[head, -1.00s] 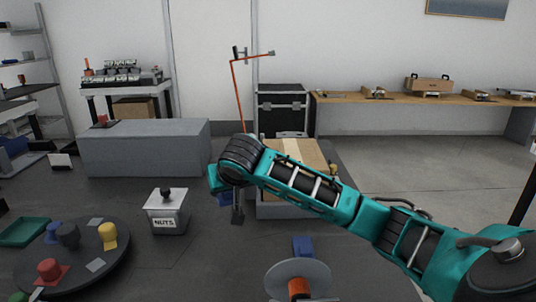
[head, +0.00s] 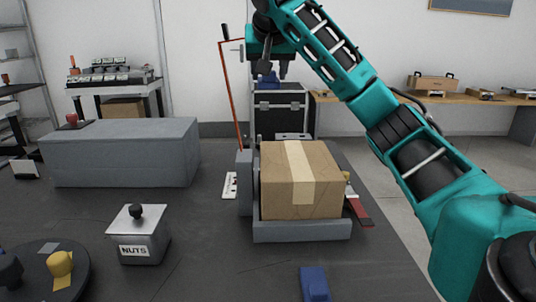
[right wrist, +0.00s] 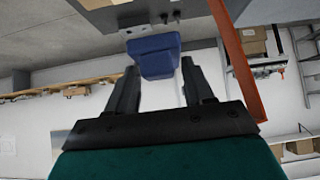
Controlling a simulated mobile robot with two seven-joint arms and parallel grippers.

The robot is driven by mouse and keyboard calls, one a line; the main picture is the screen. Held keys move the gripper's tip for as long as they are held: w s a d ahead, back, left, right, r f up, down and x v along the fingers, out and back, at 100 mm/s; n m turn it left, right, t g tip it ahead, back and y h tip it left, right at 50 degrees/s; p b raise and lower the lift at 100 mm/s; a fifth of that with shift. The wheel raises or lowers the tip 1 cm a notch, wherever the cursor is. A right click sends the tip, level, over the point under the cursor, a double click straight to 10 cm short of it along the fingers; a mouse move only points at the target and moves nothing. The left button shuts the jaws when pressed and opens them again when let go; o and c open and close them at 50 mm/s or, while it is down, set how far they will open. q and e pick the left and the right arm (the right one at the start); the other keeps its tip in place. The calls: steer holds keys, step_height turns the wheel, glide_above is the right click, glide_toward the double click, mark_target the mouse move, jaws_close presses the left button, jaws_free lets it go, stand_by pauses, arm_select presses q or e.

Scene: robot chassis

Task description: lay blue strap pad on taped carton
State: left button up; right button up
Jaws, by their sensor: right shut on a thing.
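The taped carton (head: 271,190) is a brown box with a pale tape strip down its top and front. It sits in a grey tray-like holder (head: 300,231) in the middle of the head view. My right gripper (head: 268,68) is high above and behind the carton's far left side in the picture, clear of it. It is shut on a blue strap pad (head: 266,80). The pad shows between the fingertips of the gripper (right wrist: 160,66) in the right wrist view (right wrist: 155,55). My left gripper is out of view.
A black case (head: 281,112) is behind. A NUTS box (head: 138,235) and a round dark tray (head: 78,280) are at front left. Another blue block (head: 313,283) lies in front. A red-handled item (head: 358,208) lies right of the carton.

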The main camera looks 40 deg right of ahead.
step_height(320, 180, down, 18)
steer(key=b, duration=0.5)
steer(key=shift+f, duration=0.15)
steer(key=o, duration=1.1)
